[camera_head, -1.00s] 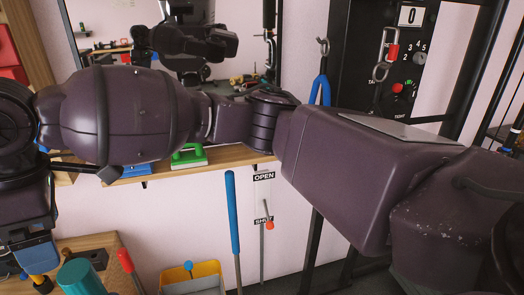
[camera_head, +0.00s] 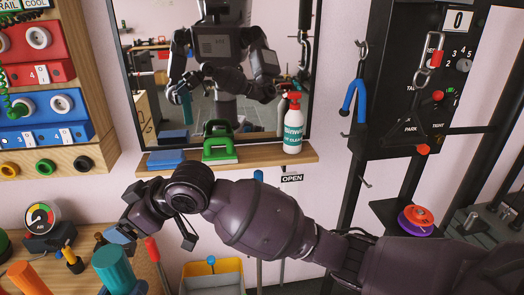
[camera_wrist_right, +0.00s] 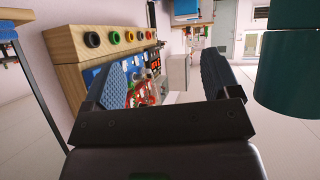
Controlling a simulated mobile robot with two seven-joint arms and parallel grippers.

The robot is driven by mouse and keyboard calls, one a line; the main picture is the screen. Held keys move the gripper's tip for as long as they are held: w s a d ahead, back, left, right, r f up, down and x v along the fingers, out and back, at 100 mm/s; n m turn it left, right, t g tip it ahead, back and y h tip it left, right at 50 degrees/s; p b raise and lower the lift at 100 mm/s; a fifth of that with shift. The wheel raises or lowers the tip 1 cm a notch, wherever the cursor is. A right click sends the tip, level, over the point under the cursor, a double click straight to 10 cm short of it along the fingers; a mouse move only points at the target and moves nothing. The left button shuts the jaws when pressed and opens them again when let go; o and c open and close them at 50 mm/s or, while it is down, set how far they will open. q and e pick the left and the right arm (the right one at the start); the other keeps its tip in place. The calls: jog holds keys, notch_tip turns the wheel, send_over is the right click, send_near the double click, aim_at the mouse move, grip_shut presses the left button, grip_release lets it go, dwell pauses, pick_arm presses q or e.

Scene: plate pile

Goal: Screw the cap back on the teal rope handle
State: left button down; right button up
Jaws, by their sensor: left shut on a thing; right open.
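The teal rope handle (camera_head: 113,266) stands upright at the lower left of the head view. My left gripper (camera_head: 132,288) is shut on it low down and is mostly cut off by the bottom edge. My right gripper (camera_head: 152,240) is open and empty, just above and beside the handle, its arm coming in from the right. In the right wrist view its blue pads (camera_wrist_right: 165,80) are wide apart with nothing between them. The handle (camera_wrist_right: 288,75) is large at that view's right edge, outside the jaws.
A bench with a gauge (camera_head: 41,218), an orange cylinder (camera_head: 27,277) and a red-handled tool (camera_head: 152,249) lies at lower left. A yellow bin (camera_head: 228,268) is beside it. A shelf (camera_head: 265,160) holds a spray bottle (camera_head: 293,125) below the mirror (camera_head: 150,65).

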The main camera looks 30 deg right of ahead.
jog(key=s+d+f+m+t+h, duration=0.2)
jog(key=s+d+f+m, duration=0.2)
jog(key=d+f, duration=0.45)
jog(key=s+d+f+m+t+h, duration=0.2)
jog(key=s+d+f+m, duration=0.3)
jog(key=f, duration=0.6)
jog(key=s+d+f+m+h, duration=0.1)
jog(key=s+d+f+h, duration=0.2)
jog(key=s+d+f, duration=0.3)
jog(key=s+d+f+h, duration=0.2)
jog(key=s+d+f, duration=0.4)
jog(key=s+d, duration=0.3)
jog(key=s, duration=0.3)
jog(key=shift+d+m+h, duration=0.4)
pick_arm(q)
jog(key=shift+r, duration=0.1)
